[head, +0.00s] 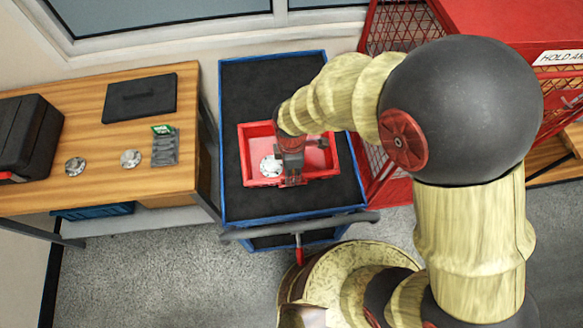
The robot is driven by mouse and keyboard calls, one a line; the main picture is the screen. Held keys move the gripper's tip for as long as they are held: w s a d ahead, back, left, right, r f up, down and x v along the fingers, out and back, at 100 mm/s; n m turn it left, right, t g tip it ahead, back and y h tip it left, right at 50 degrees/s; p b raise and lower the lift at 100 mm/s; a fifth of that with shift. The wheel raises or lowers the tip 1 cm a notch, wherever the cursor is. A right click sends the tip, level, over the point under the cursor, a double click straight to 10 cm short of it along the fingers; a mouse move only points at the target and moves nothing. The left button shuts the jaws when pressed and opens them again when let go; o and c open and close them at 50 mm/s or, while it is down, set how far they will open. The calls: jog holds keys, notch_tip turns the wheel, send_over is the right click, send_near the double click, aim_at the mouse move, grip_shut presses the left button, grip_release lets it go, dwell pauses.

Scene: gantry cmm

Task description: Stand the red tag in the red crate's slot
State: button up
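The red crate (248,172) sits on the cart's dark top. A silver round part (270,166) lies in its left half. My gripper (291,181) points down over the crate's front middle, just right of the silver part. The fingers are small and dark here, and I cannot tell whether they are open or hold anything. I cannot make out the red tag or the crate's slot. My wrist and forearm hide part of the crate's back and right.
The blue-edged cart (240,95) has a handle at its front. A wooden table (100,190) at left bears a black case (28,135), a black flat pad (140,98), two silver discs and a grey rack (165,148) with a green card. A red mesh cage (395,35) stands at right.

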jog(key=shift+w+f, duration=0.1)
jog(key=shift+f, duration=0.3)
jog(key=shift+w+r, duration=0.1)
jog(key=shift+r, duration=0.05)
jog(key=shift+w, duration=0.1)
jog(key=o, duration=0.6)
jog(key=shift+w, duration=0.1)
jog(key=shift+o, duration=0.2)
jog(key=shift+r, duration=0.1)
jog(key=shift+r, duration=0.1)
notch_tip(320, 180, up, 7)
jog(key=p, duration=0.5)
dwell(0.6)
jog(key=shift+a+r+p, duration=0.1)
jog(key=shift+r+p, duration=0.05)
jog(key=shift+p, duration=0.15)
